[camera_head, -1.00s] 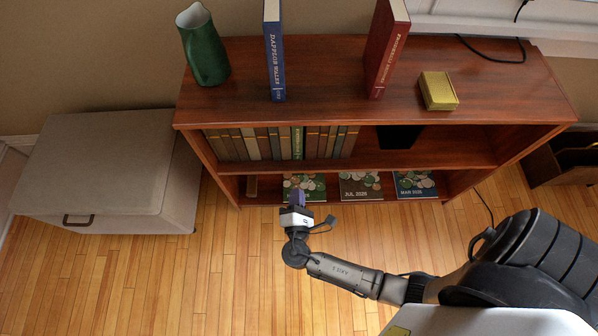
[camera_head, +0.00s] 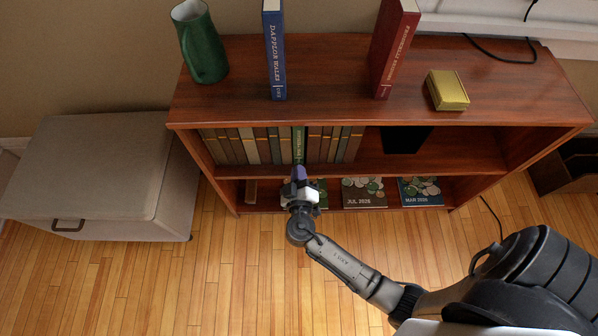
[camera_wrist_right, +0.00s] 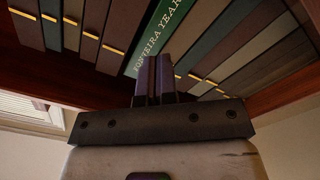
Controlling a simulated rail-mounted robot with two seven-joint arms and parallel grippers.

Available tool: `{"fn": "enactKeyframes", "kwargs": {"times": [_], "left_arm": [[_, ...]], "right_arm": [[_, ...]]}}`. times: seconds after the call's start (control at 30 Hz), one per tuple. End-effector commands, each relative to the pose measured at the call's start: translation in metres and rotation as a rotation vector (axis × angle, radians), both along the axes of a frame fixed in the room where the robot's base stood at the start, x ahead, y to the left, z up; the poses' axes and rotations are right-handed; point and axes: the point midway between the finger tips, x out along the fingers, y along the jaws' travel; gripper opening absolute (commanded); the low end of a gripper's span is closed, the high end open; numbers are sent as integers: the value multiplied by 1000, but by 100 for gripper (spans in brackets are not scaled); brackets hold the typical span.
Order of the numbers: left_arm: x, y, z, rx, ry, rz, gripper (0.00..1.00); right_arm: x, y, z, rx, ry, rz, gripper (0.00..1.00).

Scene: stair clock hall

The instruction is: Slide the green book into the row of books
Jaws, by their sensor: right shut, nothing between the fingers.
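The green book (camera_head: 299,145) stands upright in the row of books (camera_head: 245,146) on the upper shelf, with brownish and grey books on both sides. In the right wrist view its green spine (camera_wrist_right: 163,38) shows pale lettering. I cannot tell exactly whether it is flush with its neighbours. My right gripper (camera_head: 299,174) is shut and empty, its fingertips at the lower part of the green spine. In the right wrist view the closed fingers (camera_wrist_right: 155,75) overlap the spine's lower end; whether they touch is unclear. My left gripper is out of view.
The wooden bookcase (camera_head: 480,98) carries a green jug (camera_head: 201,45), a blue book (camera_head: 275,55), a red book (camera_head: 392,50) and a yellow box (camera_head: 447,90) on top. A black item (camera_head: 405,138) stands right of the row. Magazines (camera_head: 362,193) lie below. A grey chest (camera_head: 90,165) stands left.

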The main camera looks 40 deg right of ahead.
Motion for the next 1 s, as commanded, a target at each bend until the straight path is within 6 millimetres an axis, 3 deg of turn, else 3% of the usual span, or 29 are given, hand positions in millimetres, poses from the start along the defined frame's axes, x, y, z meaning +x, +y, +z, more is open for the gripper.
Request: {"fn": "enactKeyframes", "kwargs": {"times": [0.7,1.0], "left_arm": [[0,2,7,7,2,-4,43],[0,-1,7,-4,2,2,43]], "right_arm": [[41,-36,0,33,-29,-1,0],[45,-40,0,34,-28,-1,0]]}}
